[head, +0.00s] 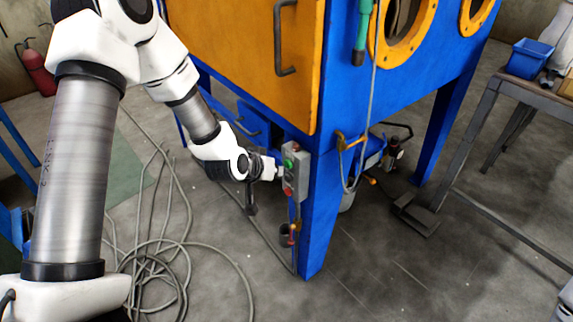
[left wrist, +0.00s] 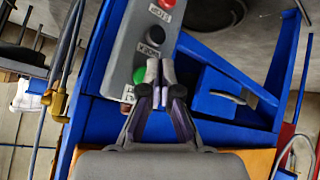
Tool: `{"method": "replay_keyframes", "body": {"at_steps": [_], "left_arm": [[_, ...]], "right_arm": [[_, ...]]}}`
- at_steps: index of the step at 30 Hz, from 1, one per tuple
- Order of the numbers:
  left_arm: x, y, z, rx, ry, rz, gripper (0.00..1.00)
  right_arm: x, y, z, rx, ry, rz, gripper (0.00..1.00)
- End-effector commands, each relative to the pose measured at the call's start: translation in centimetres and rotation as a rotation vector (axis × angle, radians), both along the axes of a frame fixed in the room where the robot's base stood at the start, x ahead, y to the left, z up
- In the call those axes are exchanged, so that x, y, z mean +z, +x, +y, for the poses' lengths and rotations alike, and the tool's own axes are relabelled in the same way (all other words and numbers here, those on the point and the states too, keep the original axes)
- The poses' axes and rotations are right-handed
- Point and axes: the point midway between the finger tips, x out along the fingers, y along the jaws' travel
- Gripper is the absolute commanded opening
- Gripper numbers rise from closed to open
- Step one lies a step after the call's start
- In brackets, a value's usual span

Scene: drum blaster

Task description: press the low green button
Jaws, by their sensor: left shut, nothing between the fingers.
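A grey control box (head: 296,172) is mounted on the blue cabinet's front corner post. Its green button (head: 288,163) shows near the upper end and a red button (head: 288,191) near the lower end. In the left wrist view the control box (left wrist: 140,45) carries a red button (left wrist: 166,4), a black button (left wrist: 155,36) and the green button (left wrist: 140,75). My left gripper (head: 279,172) is shut and empty, pointing at the box. In the left wrist view its fingertips (left wrist: 160,70) appear just right of the green button; whether they touch the box is unclear. My right gripper is out of view.
The blue cabinet (head: 345,110) with an orange door (head: 245,55) stands beside the box. A green-handled hose (head: 362,32) hangs above. Loose cables (head: 160,255) lie on the floor. A workbench (head: 530,95) with a blue bin (head: 528,58) stands at the right.

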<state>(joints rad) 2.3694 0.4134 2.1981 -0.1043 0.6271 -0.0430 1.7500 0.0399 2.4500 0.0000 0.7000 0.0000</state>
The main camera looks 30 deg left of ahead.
Motion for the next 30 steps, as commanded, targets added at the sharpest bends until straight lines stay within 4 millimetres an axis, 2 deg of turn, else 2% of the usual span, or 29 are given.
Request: {"method": "replay_keyframes", "body": {"at_steps": [9, 30], "left_arm": [[0.0, 0.8, -0.3, 0.0, 0.001, -0.001, 0.0], [0.0, 1.2, -0.5, 0.0, 0.0, 0.0, 0.0]], "right_arm": [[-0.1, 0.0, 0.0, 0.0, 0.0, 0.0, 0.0], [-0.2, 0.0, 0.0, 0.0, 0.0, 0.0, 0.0]]}}
